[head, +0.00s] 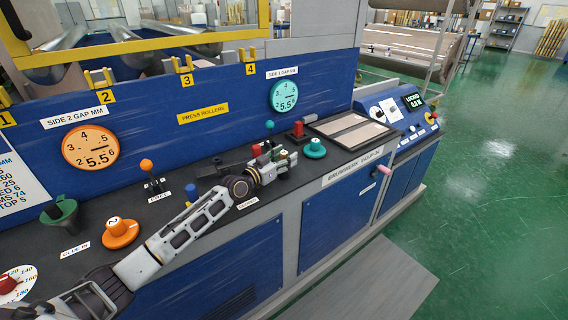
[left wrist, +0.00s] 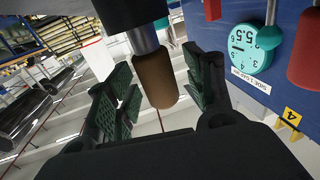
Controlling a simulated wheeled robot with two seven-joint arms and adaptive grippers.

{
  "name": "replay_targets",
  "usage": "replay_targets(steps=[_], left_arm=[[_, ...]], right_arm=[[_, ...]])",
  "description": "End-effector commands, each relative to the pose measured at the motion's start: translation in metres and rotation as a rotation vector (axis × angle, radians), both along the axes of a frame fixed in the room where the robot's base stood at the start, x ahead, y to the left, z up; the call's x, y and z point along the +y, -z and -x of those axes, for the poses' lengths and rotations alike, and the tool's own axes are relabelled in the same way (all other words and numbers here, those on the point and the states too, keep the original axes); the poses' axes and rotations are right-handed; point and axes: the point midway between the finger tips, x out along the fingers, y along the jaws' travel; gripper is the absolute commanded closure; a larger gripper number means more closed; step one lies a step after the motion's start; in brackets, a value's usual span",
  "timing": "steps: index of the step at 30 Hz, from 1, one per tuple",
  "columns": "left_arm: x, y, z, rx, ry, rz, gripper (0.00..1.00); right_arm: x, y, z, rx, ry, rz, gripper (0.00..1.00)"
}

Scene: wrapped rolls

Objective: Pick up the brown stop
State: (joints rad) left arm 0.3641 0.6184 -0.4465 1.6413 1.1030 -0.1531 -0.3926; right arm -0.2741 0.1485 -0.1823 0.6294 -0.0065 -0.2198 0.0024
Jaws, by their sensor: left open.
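The brown stop (left wrist: 154,80) is a brown cylinder on a metal stem in the left wrist view, which is seen roughly upside down. It stands between the two green-padded fingers of my left gripper (left wrist: 160,92), with visible gaps to the pads on both sides. The gripper is open. In the head view my left gripper (head: 277,162) is over the dark console top, right of centre; I cannot make out the stop clearly there behind the fingers. My right gripper is not in view.
Near the gripper on the console (head: 215,172) stand a red handle (head: 298,130), a teal knob (head: 315,148) and a teal-topped lever (head: 270,125). An orange lever (head: 147,166) and orange knob (head: 119,232) are to the left. The blue panel with dials rises behind.

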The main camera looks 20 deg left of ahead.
Motion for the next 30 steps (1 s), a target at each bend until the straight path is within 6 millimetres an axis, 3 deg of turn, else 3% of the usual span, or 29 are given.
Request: replay_targets(steps=[4, 16, 30], left_arm=[[0.0, 0.0, 0.0, 0.0, 0.0, 0.0, 0.47], [0.0, 0.0, 0.0, 0.0, 0.0, 0.0, 0.98], [-0.001, -0.012, 0.0, -0.003, 0.001, 0.001, 1.0]], right_arm=[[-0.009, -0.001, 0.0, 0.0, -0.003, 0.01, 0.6], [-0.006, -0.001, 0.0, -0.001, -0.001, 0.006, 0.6], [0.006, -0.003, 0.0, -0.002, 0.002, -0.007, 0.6]])
